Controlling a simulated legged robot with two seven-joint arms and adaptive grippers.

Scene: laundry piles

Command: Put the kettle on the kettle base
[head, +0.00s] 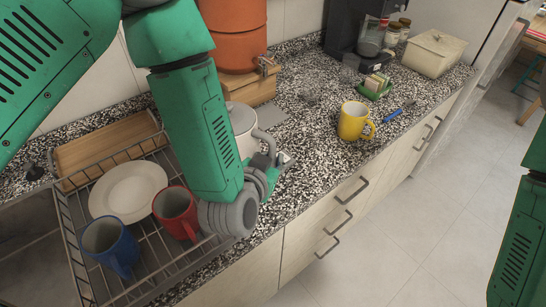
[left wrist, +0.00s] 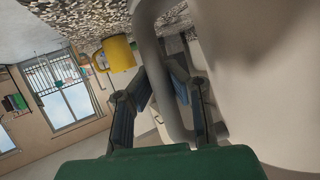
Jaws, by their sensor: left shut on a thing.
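The white kettle (head: 242,122) is on or just above the speckled counter, partly hidden behind my left arm. Its grey handle (head: 263,138) faces right. My left gripper (head: 270,160) is shut on the handle. In the left wrist view the handle (left wrist: 160,65) passes between the fingers (left wrist: 160,95), with the large pale kettle body (left wrist: 270,80) on the right. A thin light edge (head: 288,160) shows beside the gripper; I cannot tell whether it is the kettle base. The kettle's underside is hidden. My right gripper is out of view; only part of that arm shows at the right edge.
A dish rack (head: 72,235) holds a white plate (head: 128,190), a red mug (head: 176,212) and a blue mug (head: 110,246). A yellow mug (head: 353,121), a green sponge holder (head: 375,87) and a coffee machine (head: 350,35) stand farther right. The counter (head: 310,125) before the yellow mug is clear.

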